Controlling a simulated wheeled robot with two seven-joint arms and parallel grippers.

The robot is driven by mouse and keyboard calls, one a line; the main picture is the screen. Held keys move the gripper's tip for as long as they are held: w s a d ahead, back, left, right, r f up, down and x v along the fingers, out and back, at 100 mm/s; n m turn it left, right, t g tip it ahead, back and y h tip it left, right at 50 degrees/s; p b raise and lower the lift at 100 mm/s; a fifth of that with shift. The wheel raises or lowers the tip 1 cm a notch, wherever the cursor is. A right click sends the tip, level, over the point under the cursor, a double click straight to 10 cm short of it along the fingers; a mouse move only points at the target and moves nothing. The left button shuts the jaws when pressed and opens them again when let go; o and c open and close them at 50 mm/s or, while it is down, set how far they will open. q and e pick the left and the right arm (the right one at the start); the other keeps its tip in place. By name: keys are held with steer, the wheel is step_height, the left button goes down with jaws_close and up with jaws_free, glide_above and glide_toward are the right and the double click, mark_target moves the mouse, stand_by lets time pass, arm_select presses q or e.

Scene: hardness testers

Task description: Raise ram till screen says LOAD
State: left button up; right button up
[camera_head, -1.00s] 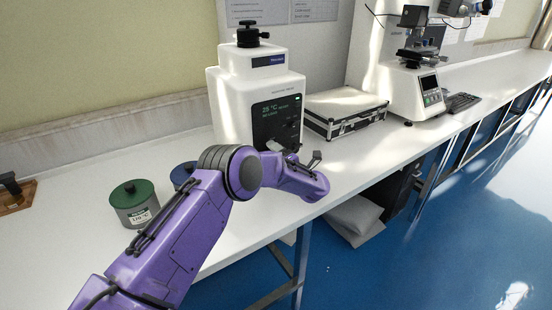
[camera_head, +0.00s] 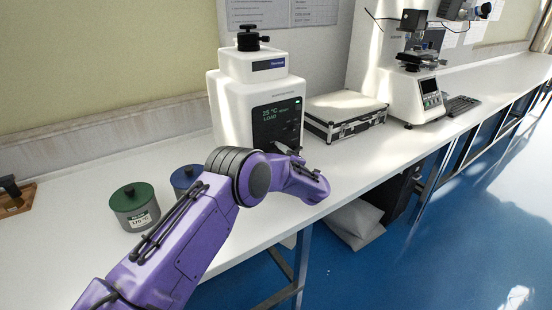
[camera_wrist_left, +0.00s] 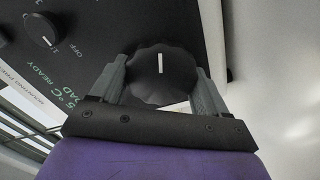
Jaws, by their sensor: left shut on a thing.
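A white hardness tester (camera_head: 232,105) stands on the bench with a dark front panel. Its screen (camera_head: 270,114) shows 25 °C and LOAD; in the left wrist view the screen text (camera_wrist_left: 55,85) reads LOAD beside READY, sideways. My left gripper (camera_wrist_left: 160,72) is shut around a black scalloped knob (camera_wrist_left: 161,88) with a white mark, one finger on each side. In the head view my left gripper (camera_head: 283,149) is at the panel's lower part, and my arm hides most of it and the knob. The ram itself cannot be made out. My right gripper is not in view.
A green-lidded pot (camera_head: 135,207) and a blue-lidded pot (camera_head: 186,178) stand left of the tester. A case (camera_head: 345,112) lies to its right, with a second instrument (camera_head: 407,92) beyond. A smaller dial (camera_wrist_left: 42,30) sits beside the knob. The bench front is clear.

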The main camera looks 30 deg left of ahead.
arm_select(q)
steer(key=shift+m, duration=0.4)
steer(key=o, duration=1)
steer(key=shift+d, duration=0.1)
steer(key=shift+c, duration=0.2)
steer(key=b+v, duration=0.1)
steer(key=v, duration=0.9)
steer(key=shift+s+d+f, duration=0.1)
steer(key=shift+d, duration=0.15)
